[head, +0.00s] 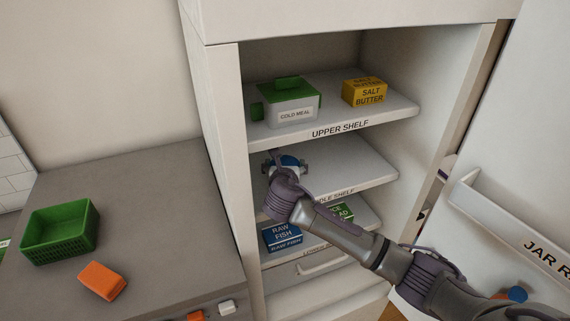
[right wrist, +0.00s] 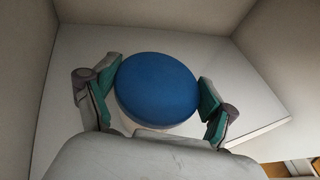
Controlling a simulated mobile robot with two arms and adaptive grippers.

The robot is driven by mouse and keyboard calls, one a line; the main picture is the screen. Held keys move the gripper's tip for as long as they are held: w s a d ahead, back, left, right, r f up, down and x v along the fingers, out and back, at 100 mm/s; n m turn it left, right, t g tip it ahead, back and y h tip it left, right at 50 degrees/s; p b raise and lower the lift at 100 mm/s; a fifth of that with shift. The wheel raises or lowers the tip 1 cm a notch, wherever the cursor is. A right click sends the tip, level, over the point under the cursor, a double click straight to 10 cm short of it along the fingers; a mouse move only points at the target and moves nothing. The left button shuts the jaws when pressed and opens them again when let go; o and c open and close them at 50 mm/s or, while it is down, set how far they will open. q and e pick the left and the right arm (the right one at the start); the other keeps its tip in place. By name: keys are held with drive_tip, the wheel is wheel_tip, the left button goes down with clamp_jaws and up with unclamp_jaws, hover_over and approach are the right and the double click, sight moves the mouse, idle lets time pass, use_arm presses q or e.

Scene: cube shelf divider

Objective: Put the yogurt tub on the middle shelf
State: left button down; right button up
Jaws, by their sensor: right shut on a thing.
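The yogurt tub has a round blue lid (right wrist: 157,88), seen from above in the right wrist view. My right gripper (right wrist: 155,98) is shut on it, with a finger on each side. My arm hides part of the shelf label. My left gripper is not in view.
The upper shelf (head: 385,112) holds a cold meal box (head: 291,108) and a salt butter box (head: 364,92). Below are a raw fish box (head: 282,237) and a partly hidden green pack (head: 342,211). The middle shelf's right part is clear. The open door (head: 520,150) stands right.

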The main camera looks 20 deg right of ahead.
drive_tip(key=o, duration=1.2)
drive_tip(key=shift+f, duration=0.15)
drive_tip(key=shift+s, duration=0.1)
drive_tip(key=shift+b+v, duration=1.45)
drive_tip(key=shift+v, duration=4.55)
